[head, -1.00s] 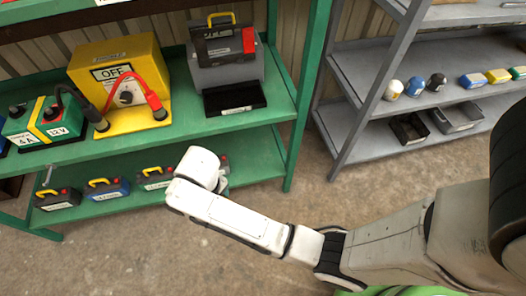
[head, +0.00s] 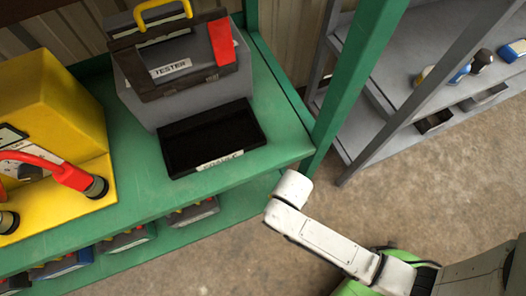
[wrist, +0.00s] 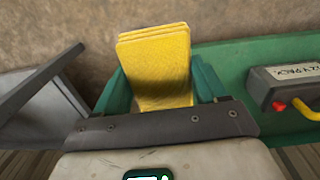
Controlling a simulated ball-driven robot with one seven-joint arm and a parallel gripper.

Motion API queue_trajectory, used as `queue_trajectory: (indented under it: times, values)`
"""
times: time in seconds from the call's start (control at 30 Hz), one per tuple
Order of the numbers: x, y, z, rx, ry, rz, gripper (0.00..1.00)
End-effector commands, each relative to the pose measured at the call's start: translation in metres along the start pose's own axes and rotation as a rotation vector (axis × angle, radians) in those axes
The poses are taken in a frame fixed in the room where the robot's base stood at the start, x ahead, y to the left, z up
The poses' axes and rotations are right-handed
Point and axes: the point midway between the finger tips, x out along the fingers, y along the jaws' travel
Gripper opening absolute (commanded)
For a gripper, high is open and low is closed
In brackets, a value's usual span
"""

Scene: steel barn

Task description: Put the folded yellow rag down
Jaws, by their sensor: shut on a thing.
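The folded yellow rag (wrist: 156,62) shows in the wrist view as a flat stack of layers. My gripper (wrist: 162,88) is shut on it, with a green finger on each side. Brown concrete floor shows beyond the rag. In the head view the white end of my arm is in front of the green shelf's right front corner. The rag and my gripper's fingers are hidden there.
The green shelf (head: 130,225) bears a black open tray (head: 212,138), a grey tester (head: 180,65) and a yellow box (head: 50,120) with red clamps. Battery packs stand on its lower level. A grey shelf (head: 400,85) stands at right. Bare floor (head: 400,190) lies in front.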

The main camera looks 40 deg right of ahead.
Motion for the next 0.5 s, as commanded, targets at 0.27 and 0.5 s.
queue_trajectory:
  times: [0.27,0.5]
  values:
    - [0.022,-0.01,-0.029,0.005,0.003,0.0,0.31]
    - [0.046,-0.029,-0.08,0.005,0.003,-0.001,0.31]
